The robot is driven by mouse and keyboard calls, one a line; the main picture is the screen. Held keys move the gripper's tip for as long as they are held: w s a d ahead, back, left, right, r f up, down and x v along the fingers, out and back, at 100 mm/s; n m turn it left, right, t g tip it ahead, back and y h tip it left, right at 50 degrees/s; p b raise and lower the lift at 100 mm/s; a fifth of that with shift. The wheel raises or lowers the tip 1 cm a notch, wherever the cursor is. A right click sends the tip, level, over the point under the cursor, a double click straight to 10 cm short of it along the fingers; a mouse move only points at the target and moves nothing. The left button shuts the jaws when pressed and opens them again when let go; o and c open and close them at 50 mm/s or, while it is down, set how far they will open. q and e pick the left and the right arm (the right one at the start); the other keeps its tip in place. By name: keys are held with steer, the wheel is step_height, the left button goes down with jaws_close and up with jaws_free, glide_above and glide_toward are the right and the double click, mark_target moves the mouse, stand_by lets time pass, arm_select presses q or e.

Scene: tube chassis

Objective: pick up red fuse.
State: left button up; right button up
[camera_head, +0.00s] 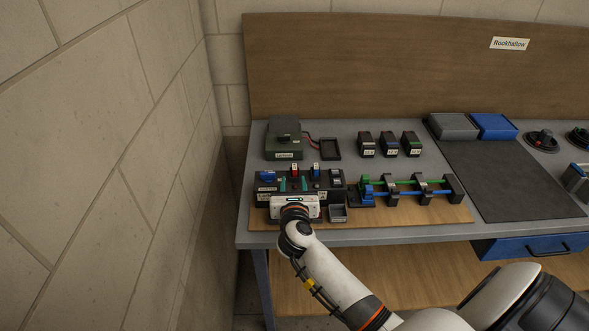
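My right gripper (293,184) reaches over the front of the chassis. Its two teal fingers are spread apart, and the red fuse shows just beyond and between them. I cannot tell whether the fingers touch it. The gripper's white body hides part of the chassis front. My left gripper is not in view.
A blue fuse (316,170) stands right of the red one, and a blue knob (268,177) is at left. A green box (284,146) and several black blocks (388,146) stand behind. A small grey tray (338,213) sits in front. A dark mat (510,180) lies clear at right.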

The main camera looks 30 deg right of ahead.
mark_target(295, 170)
steer(key=x, duration=0.1)
steer(key=p+x, duration=0.1)
steer(key=x, duration=0.3)
steer(key=shift+s+d+r, duration=0.15)
steer(key=shift+d+r, duration=0.05)
steer(key=shift+r, duration=0.1)
steer(key=shift+w+d+f, duration=0.15)
steer(key=shift+w+d, duration=0.05)
steer(key=shift+w, duration=0.1)
steer(key=shift+s+a, duration=0.1)
steer(key=shift+c, duration=0.4)
jaws_close()
